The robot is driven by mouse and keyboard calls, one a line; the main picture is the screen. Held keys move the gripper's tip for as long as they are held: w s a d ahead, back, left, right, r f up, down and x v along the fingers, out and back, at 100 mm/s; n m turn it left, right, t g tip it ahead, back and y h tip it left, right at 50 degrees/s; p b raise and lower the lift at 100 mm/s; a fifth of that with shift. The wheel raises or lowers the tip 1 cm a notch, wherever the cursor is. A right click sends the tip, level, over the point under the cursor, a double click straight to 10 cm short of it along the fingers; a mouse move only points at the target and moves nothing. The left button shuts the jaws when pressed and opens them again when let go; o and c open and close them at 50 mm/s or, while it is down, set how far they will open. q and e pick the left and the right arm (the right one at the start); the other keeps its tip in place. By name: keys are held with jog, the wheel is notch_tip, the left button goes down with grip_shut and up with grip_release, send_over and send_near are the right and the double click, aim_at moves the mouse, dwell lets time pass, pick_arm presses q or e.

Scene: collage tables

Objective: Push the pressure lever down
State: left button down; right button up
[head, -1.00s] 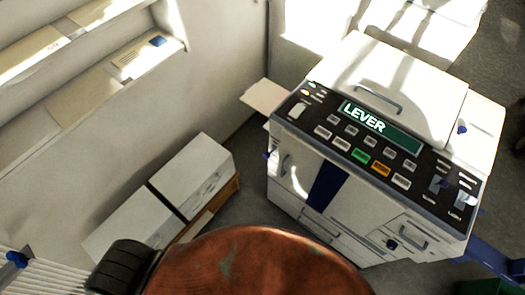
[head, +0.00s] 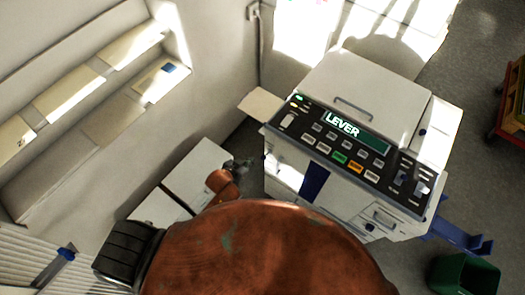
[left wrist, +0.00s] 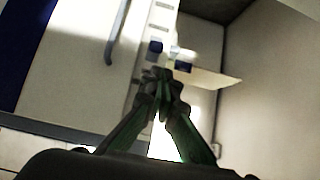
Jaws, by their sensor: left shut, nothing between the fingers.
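The white machine (head: 365,90) has a dark control panel whose green screen (head: 357,132) reads "LEVER". Blue parts show on its side in the left wrist view: a small blue block (left wrist: 155,47) and a darker blue piece (left wrist: 183,67). I cannot tell for sure which part is the pressure lever. My left gripper (head: 243,166) is just left of the machine, below its side tray; it also shows in the left wrist view (left wrist: 163,76). Its fingers are shut and empty, with the tips close below the blue parts in that picture; contact cannot be told. My right gripper is out of view.
A pale side tray (head: 260,105) juts from the machine's left. White boxes (head: 198,165) stand by the wall behind my left gripper. Wall shelves (head: 70,92) are at left. A green bin (head: 463,275) and a blue bracket (head: 460,238) are at right.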

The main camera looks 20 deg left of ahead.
pick_arm(q)
notch_tip(320, 180, up, 5)
jog(key=d, duration=0.2)
send_over(263, 159)
jog(key=w, duration=0.2)
jog(key=shift+h, duration=0.3)
jog(key=f, duration=0.6)
jog(key=shift+d+f, duration=0.25)
jog(key=shift+s+a+f, duration=0.15)
jog(key=shift+s+f, duration=0.2)
jog(key=shift+f, duration=0.25)
jog(key=shift+s+a+f, duration=0.1)
jog(key=shift+s+f, duration=0.2)
jog(key=shift+f, duration=0.3)
jog(key=shift+s+a+f, duration=0.1)
jog(key=shift+s+f, duration=0.15)
jog(key=shift+f, duration=0.3)
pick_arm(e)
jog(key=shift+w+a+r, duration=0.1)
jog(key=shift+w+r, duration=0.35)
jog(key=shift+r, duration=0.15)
pick_arm(q)
jog(key=shift+f+t, duration=0.1)
jog(key=shift+t, duration=0.2)
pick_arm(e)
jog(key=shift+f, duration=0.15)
